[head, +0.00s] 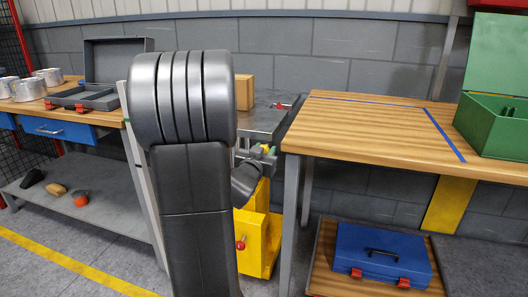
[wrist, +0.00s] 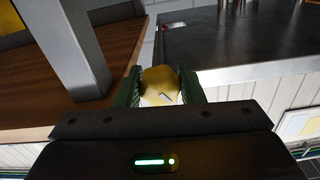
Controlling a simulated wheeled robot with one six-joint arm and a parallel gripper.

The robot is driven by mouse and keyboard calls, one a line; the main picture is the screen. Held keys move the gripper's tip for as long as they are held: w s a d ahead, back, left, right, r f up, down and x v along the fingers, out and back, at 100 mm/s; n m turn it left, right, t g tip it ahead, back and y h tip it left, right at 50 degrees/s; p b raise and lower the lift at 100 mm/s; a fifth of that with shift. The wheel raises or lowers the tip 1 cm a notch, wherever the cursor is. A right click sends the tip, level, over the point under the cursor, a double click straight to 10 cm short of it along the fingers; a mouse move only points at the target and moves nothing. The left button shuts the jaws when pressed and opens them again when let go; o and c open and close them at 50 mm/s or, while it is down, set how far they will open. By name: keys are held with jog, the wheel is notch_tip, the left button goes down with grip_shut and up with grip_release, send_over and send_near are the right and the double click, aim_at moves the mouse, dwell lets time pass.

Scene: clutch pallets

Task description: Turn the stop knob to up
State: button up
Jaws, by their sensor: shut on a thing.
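In the wrist view, the stop knob (wrist: 158,78) is a rounded yellow piece with a small pale mark on its face. My gripper (wrist: 162,88) has its two green fingers shut on it, one on each side. I cannot tell which way the knob points. In the head view, my dark arm fills the middle, and my gripper (head: 266,153) shows only partly beside the grey-topped stand, above a yellow cabinet. The knob cannot be made out there.
The yellow cabinet (head: 262,238) with a red-tipped lever stands between two benches. The right wooden bench (head: 365,130) holds a green box (head: 492,125); a blue case (head: 383,255) lies below. The left bench holds an open grey case (head: 112,75) and metal cylinders. A bench leg (wrist: 72,55) is close in the wrist view.

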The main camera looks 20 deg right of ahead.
jog(key=shift+f+m+b, duration=0.1)
jog(key=shift+m+b, duration=0.2)
jog(key=m+b, duration=0.2)
jog(key=shift+m, duration=0.3)
jog(key=shift+m+b, duration=1.05)
jog(key=shift+m, duration=0.65)
jog(key=o, duration=1)
